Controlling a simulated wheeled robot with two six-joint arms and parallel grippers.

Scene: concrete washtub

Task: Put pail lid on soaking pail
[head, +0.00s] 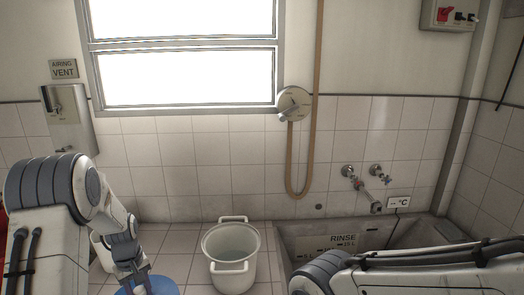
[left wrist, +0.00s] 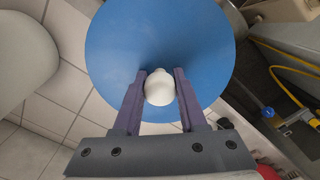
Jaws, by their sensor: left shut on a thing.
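The pail lid is a blue disc with a white knob; in the left wrist view the lid (left wrist: 160,35) fills the upper middle. My left gripper (left wrist: 162,74) is shut on its white knob (left wrist: 159,88), one finger on each side. In the head view the lid (head: 166,286) shows partly at the bottom edge, below my left gripper (head: 138,280). The soaking pail (head: 233,278) is white with two handles, open on top, with liquid inside. It stands upright on the floor, right of the lid and apart from it. My right arm crosses the lower right; its gripper is out of view.
A grey washtub (head: 290,247) with a RINSE sign (head: 340,241) stands right of the pail. A pale container (head: 101,255) is partly hidden behind my left arm. Tiled floor (head: 175,243) between left arm and pail is clear. A hose (head: 291,165) hangs on the wall.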

